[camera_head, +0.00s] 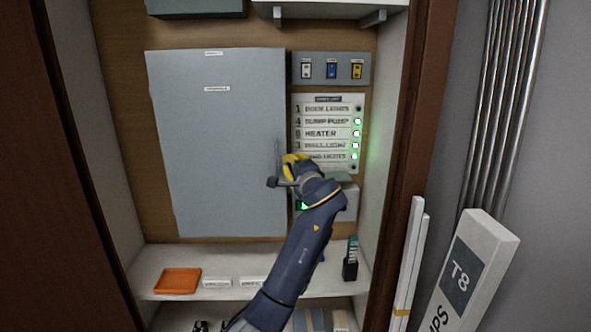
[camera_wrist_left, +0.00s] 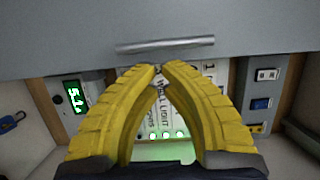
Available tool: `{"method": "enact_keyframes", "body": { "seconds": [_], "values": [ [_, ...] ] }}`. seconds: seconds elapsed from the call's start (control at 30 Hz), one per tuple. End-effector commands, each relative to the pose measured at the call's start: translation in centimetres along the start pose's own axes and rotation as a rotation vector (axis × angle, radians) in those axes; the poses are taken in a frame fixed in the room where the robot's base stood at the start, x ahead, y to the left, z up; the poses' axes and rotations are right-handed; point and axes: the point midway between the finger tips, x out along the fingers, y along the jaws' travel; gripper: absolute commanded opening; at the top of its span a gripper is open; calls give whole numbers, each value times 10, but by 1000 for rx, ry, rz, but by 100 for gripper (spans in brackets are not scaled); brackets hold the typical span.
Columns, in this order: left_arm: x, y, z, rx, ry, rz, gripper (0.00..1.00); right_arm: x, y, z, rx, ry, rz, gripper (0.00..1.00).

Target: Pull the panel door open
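The panel door (camera_head: 215,140) is a large flat grey door on the cabinet's back wall, with small white labels near its top. I cannot tell whether it stands slightly ajar. Its handle (camera_head: 278,152) is a thin upright bar near the door's right edge. In the left wrist view the handle (camera_wrist_left: 165,45) shows as a grey bar just beyond the fingertips. My left gripper (camera_head: 287,163) has yellow fingers at the handle's lower end. In the wrist view its fingertips (camera_wrist_left: 161,68) come together, with nothing seen between them. My right gripper is not in view.
Right of the door are a switch box (camera_head: 331,69) and a labelled breaker list (camera_head: 328,112) with green lights. A shelf below holds an orange tray (camera_head: 178,281) and a dark holder (camera_head: 350,265). The cabinet's right wall (camera_head: 397,120) stands close to my arm.

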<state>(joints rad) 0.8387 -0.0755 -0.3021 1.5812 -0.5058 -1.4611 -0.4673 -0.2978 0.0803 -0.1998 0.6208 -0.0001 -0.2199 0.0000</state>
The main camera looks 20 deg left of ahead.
Motion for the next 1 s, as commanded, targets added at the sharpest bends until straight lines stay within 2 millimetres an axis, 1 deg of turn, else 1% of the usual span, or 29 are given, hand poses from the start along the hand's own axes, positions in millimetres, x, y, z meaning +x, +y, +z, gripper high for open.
{"method": "enact_keyframes", "body": {
  "seconds": [0.1,0.2,0.43,0.83,0.93,1.0],
  "values": [
    [15,0,1,3,-3,0,0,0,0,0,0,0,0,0],
    [24,0,0,2,0,1,0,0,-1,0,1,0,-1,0],
    [34,0,0,0,-1,1,0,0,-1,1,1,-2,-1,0],
    [33,1,-1,0,3,1,0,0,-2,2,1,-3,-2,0],
    [27,1,-5,-1,20,1,0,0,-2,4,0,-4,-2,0],
    [17,1,-13,-1,48,2,0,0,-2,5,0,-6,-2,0]
  ]
}}
